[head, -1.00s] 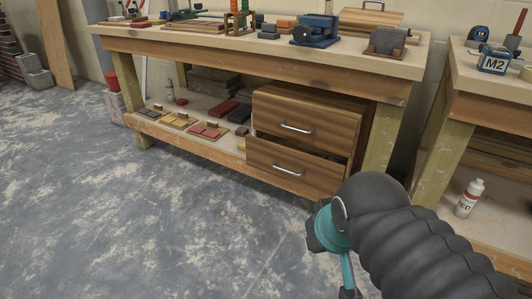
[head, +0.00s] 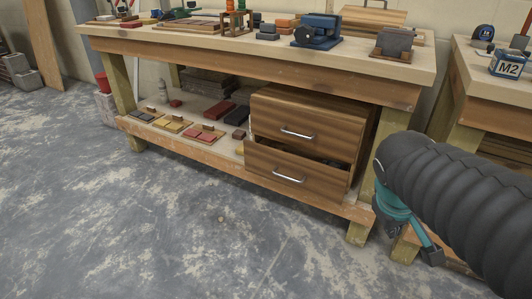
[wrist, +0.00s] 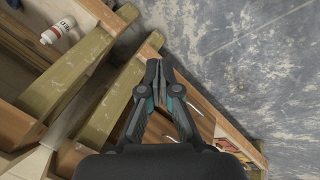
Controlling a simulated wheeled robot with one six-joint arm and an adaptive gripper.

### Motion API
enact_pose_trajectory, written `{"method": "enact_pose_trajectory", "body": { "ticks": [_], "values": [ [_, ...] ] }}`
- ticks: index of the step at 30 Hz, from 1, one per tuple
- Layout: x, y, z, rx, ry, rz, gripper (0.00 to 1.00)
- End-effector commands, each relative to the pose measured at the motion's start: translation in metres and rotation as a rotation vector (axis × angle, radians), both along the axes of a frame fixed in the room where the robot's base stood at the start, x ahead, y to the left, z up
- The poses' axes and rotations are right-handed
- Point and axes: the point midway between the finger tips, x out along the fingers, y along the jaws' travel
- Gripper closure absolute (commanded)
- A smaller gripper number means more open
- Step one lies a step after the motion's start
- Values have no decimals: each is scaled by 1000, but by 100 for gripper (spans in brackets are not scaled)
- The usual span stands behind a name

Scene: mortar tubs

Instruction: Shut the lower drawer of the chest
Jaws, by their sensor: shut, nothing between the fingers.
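The wooden chest (head: 310,112) stands on the lower shelf of the workbench. Its lower drawer (head: 270,172) is partly pulled out, with a dark gap showing along its top and right side. The drawer has a silver bar handle (head: 289,179). The upper drawer (head: 290,125) looks shut. My gripper (wrist: 158,66) is shut and empty in the wrist view, pointing down past the bench legs. In the head view my arm is at the right, to the right of the chest and apart from the drawer; the fingers are hardly visible there.
A bench leg (head: 362,215) stands just right of the chest. A second bench (head: 470,100) is at the far right. A white bottle (wrist: 57,31) lies in the wrist view's upper left. The floor (head: 190,235) before the drawer is clear.

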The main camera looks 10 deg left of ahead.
Motion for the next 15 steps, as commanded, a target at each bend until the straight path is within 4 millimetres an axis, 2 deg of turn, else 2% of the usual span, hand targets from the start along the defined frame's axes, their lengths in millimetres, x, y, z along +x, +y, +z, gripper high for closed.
{"method": "enact_pose_trajectory", "body": {
  "ticks": [1, 8, 15],
  "values": [
    [16, 1, -1, -61, 36, 53, 100],
    [87, 10, -4, -364, 165, 295, 100],
    [167, 45, -17, -688, 269, 556, 100]
  ]
}}
